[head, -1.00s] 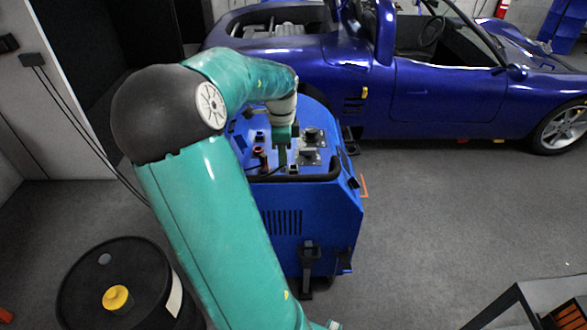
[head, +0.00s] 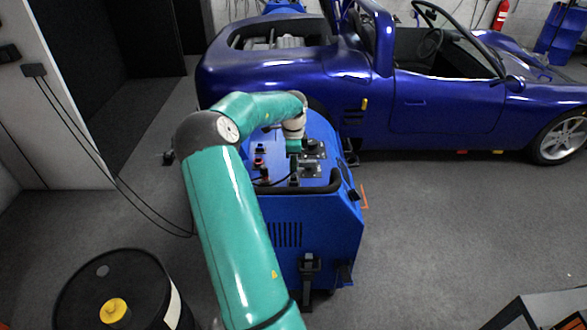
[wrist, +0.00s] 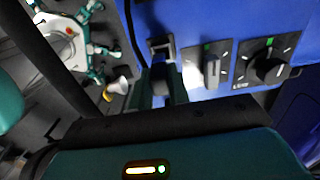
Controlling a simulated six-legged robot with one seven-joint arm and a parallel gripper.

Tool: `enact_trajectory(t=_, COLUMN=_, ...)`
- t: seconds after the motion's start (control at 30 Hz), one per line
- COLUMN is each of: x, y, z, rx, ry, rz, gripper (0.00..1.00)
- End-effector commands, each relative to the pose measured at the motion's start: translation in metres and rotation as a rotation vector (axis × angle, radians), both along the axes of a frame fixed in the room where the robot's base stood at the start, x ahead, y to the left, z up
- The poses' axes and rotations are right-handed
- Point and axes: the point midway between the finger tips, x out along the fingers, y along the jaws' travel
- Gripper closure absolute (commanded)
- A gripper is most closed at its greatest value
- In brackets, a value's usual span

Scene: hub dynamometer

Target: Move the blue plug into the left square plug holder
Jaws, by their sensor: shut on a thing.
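My gripper (wrist: 163,90) shows in the wrist view with its teal fingers closed around a small dark-blue piece, which I take to be the blue plug (wrist: 161,86). Most of the plug is hidden between the fingers. A dark square holder (wrist: 160,47) sits on the blue panel just beyond the fingertips. I cannot tell whether the plug touches it, or whether it is the left one. In the head view my gripper (head: 293,147) is low over the top panel of the blue machine (head: 322,225), left of the far knob, and hides the plug.
Two black knobs, one narrow (wrist: 212,70) and one round (wrist: 270,70), stand right of the holder. Red-topped connectors (head: 260,151) and a black handle bar (head: 310,188) are on the machine. A blue car (head: 430,105) stands behind; a black drum (head: 120,290) is front left.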

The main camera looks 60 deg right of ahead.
Motion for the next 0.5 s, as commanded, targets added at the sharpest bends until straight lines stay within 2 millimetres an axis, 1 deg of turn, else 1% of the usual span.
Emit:
enact_trajectory(t=0.07, x=0.0, y=-0.005, z=-0.008, rx=0.001, ry=0.002, rz=-0.001, gripper=1.0)
enact_trajectory(t=0.23, x=0.001, y=-0.003, z=-0.032, rx=0.001, ry=0.002, rz=0.0, gripper=1.0)
enact_trajectory(t=0.3, x=0.0, y=-0.003, z=-0.035, rx=0.0, ry=0.001, rz=0.001, gripper=1.0)
enact_trajectory(t=0.5, x=0.0, y=-0.003, z=-0.035, rx=0.0, ry=0.001, rz=0.0, gripper=1.0)
